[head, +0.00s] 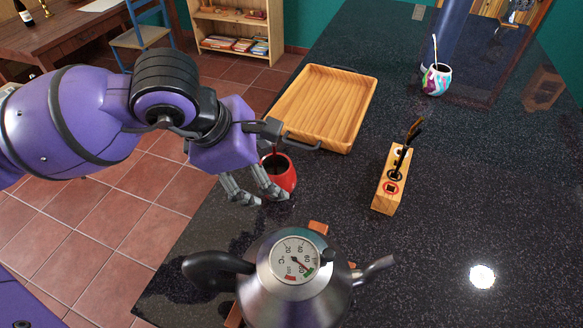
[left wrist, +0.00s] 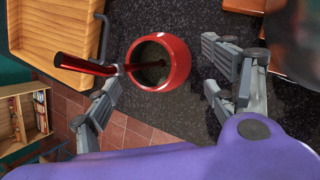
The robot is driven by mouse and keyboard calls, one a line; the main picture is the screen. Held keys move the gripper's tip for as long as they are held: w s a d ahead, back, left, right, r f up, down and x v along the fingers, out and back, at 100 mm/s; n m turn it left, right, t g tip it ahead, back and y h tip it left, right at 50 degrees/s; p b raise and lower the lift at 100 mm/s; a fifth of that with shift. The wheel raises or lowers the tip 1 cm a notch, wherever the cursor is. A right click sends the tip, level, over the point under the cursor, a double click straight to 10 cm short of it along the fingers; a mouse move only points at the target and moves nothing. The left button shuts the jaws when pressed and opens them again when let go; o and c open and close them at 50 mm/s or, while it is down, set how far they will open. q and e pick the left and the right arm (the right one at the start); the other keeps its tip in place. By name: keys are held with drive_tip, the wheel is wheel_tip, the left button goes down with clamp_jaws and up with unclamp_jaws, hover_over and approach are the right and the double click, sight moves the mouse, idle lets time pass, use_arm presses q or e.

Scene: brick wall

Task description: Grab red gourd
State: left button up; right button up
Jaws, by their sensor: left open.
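The red gourd (head: 289,176) stands upright near the left edge of the dark counter, beside the wooden tray. The left wrist view shows the gourd (left wrist: 177,62) with a dark inside and a red-handled straw (left wrist: 85,64) leaning out over its rim. My left gripper (head: 260,199) is open beside the gourd and partly covers it in the head view. In the left wrist view the spread fingers (left wrist: 162,92) lie on either side of the gourd, which sits at and beyond their tips. The gripper holds nothing. My right gripper is not in view.
A steel kettle (head: 300,297) with a thermometer lid stands close in front. The wooden tray (head: 357,101) is just behind the gourd. A wooden holder (head: 385,197) and a multicoloured gourd (head: 437,80) stand further right. The counter's right side is clear.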

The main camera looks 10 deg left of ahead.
sight(271, 173)
use_arm(q)
drive_tip(key=x, duration=0.3)
drive_tip(key=shift+w+d+f, duration=0.1)
drive_tip(key=shift+f, duration=0.1)
drive_tip(key=shift+c, duration=0.3)
drive_tip(key=c, duration=1.4)
